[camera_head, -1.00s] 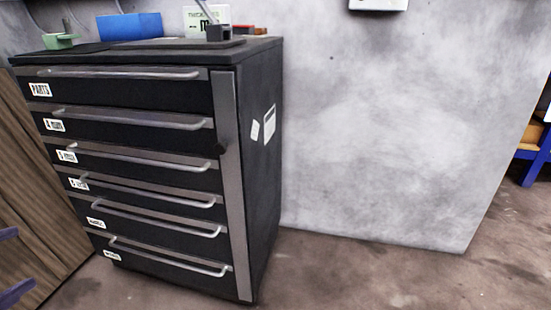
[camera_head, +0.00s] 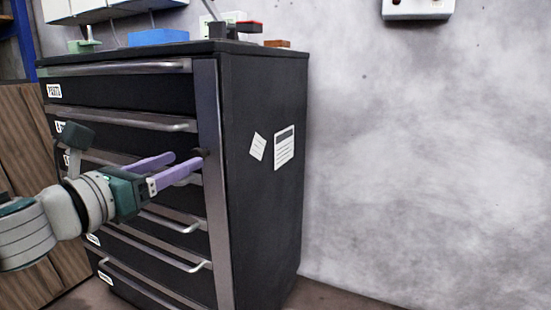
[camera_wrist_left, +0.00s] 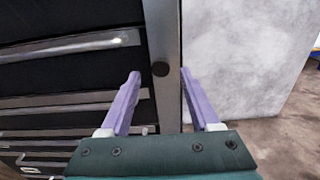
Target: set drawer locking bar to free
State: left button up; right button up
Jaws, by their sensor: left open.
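The black drawer cabinet (camera_head: 262,190) stands against the wall. Its locking bar (camera_head: 211,130) is a grey vertical strip along the right edge of the drawer fronts. The bar also shows in the left wrist view (camera_wrist_left: 164,30), with a dark round knob (camera_wrist_left: 160,69) on it. My left gripper (camera_head: 186,160) is open in front of the bar at about mid height, its purple fingers pointing at it. In the left wrist view the fingers (camera_wrist_left: 160,75) stand on either side of the knob, apart from it. My right gripper is not in view.
Drawer handles (camera_head: 150,125) stick out left of the bar. A blue box (camera_head: 158,37) and tools lie on the cabinet top. A wooden panel (camera_head: 22,140) stands at the left. The floor and wall to the right are clear.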

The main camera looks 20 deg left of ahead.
aim_at(195, 155)
pick_arm(q)
jog(key=shift+w+d, duration=0.15)
jog(key=shift+w, duration=1.4)
grip_shut()
